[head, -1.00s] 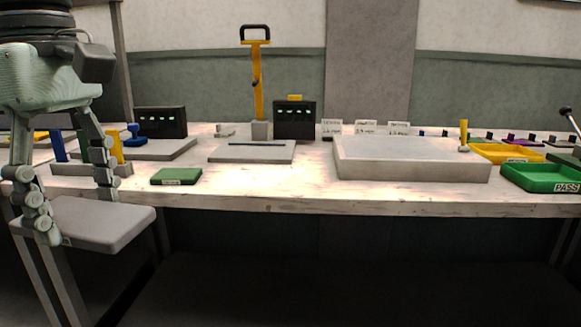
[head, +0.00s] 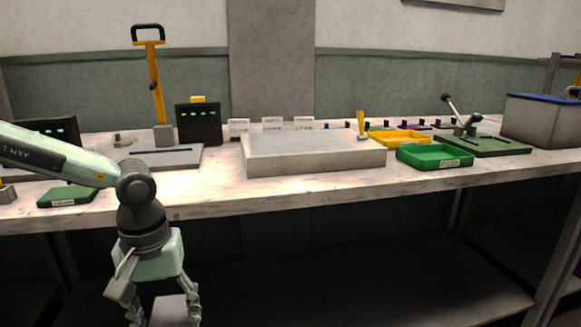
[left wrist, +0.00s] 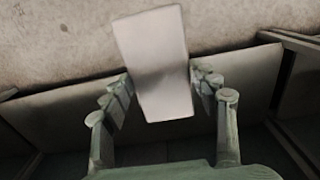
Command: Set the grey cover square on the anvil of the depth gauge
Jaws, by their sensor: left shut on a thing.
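The grey cover (head: 170,312), a flat pale slab, is held by my left gripper (head: 163,310) at the bottom of the head view, in front of and below the bench edge. Its lower part is cut off there. In the left wrist view the cover (left wrist: 153,65) sits tilted between the two fingers, which are shut on it. A yellow-handled stand (head: 156,95) with a grey block and plate (head: 180,157) is at the back left. A black display box (head: 198,124) stands beside it. I cannot tell which of these is the depth gauge. My right gripper is not in view.
A large pale surface block (head: 315,160) stands mid-bench. A yellow tray (head: 400,148) and a green tray (head: 435,165) are to its right, with a lever fixture (head: 490,147) and a blue-rimmed bin (head: 545,122) beyond. A green block (head: 68,196) lies at the left front edge.

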